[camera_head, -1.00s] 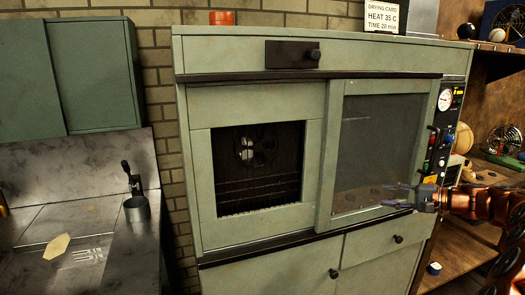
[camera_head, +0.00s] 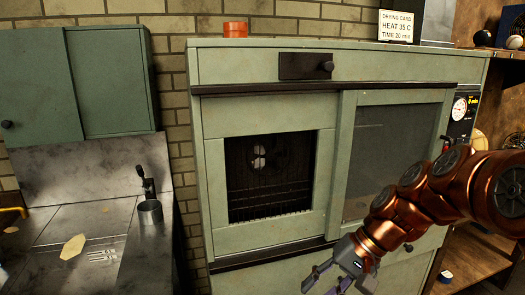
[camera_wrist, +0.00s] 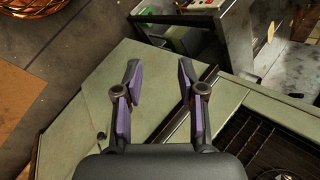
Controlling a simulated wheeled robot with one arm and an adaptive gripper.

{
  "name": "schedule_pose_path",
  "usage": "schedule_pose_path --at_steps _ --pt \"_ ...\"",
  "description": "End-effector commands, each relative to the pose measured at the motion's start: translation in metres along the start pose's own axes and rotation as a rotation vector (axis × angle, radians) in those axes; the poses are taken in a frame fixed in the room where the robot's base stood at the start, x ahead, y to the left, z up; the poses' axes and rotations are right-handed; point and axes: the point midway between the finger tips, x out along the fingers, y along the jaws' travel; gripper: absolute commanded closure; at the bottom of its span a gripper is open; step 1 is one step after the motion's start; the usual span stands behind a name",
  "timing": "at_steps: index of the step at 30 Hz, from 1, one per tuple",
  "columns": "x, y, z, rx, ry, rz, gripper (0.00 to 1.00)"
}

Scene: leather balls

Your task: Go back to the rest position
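My gripper (camera_head: 325,284) is at the lower right of the head view, in front of the green drying cabinet's (camera_head: 258,66) lower part. My copper arm reaches in from the right edge. In the wrist view my gripper (camera_wrist: 158,72) has its two purple-grey fingers spread apart with nothing between them. The cabinet's green lower front (camera_wrist: 75,110) lies behind the fingers there.
The cabinet's dark opening (camera_head: 268,172) shows a fan and racks; a glass sliding panel (camera_head: 385,140) is on its right. A wooden shelf (camera_head: 475,262) is at right. Bare floor (camera_wrist: 75,45) shows in the wrist view.

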Motion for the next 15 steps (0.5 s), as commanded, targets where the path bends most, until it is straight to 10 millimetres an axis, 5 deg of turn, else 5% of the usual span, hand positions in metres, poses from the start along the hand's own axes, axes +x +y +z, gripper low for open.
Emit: schedule_pose_path --at_steps 3,15 --pt "0.009 0.012 0.040 -0.041 -0.020 0.111 0.60" --pt "0.016 0.089 0.144 -0.150 -0.047 0.469 0.60"
